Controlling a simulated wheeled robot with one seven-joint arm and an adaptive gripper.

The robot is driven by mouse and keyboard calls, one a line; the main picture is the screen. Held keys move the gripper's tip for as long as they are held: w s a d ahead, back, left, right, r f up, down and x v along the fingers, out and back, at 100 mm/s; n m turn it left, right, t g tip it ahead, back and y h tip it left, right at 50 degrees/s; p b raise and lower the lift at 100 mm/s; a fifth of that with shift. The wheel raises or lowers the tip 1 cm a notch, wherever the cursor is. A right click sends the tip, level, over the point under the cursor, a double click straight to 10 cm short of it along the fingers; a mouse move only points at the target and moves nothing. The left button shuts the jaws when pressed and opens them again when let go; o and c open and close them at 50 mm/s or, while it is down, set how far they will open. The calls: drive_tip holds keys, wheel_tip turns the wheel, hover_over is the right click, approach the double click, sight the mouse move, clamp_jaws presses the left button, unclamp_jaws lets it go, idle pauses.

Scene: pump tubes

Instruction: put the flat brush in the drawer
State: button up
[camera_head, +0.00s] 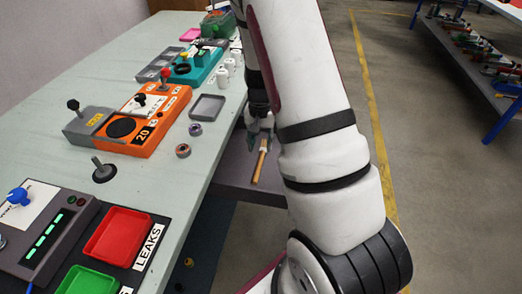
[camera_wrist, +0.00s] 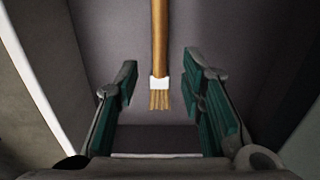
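The flat brush (camera_head: 260,163) has a wooden handle, a white ferrule and tan bristles. In the head view it lies over the grey floor of the open drawer (camera_head: 233,178), below the table's right edge. In the wrist view the brush (camera_wrist: 160,60) points its bristles towards me, with its handle running out at the top. My gripper (camera_head: 259,132) is at the bristle end. In the wrist view its two green-padded fingers (camera_wrist: 160,95) are open on either side of the bristles, with a clear gap on both sides.
The table (camera_head: 160,185) left of the drawer carries an orange device (camera_head: 155,120), a grey tray (camera_head: 207,107), a red tray (camera_head: 117,233), a green tray (camera_head: 88,281) and small reels (camera_head: 183,150). A shelf with tools (camera_head: 480,50) stands at the right, beyond open floor.

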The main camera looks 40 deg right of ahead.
sight(260, 158)
drive_tip(key=s+a+r+n+y, duration=0.1)
drive_tip(key=s+a+r+n, duration=0.15)
drive_tip(key=a+r, duration=0.4)
drive_tip(key=s+a+r+n+p, duration=0.1)
drive_tip(key=s+a+r, duration=0.2)
drive_tip(key=r, duration=0.6)
drive_tip(key=s+a+r+n+y, duration=0.1)
drive_tip(key=s+a+r, duration=0.25)
drive_tip(key=r, duration=0.45)
drive_tip(key=s+a+r+n+h, duration=0.1)
drive_tip(key=s+a+r+n, duration=0.1)
drive_tip(key=s, duration=0.7)
drive_tip(key=s+a+r+n+t+h, duration=0.1)
drive_tip(key=s+a+r+n, duration=0.2)
drive_tip(key=s, duration=0.7)
drive_tip(key=shift+s+a+r+n, duration=0.25)
drive_tip(key=shift+a+n, duration=0.1)
drive_tip(key=shift+a, duration=0.45)
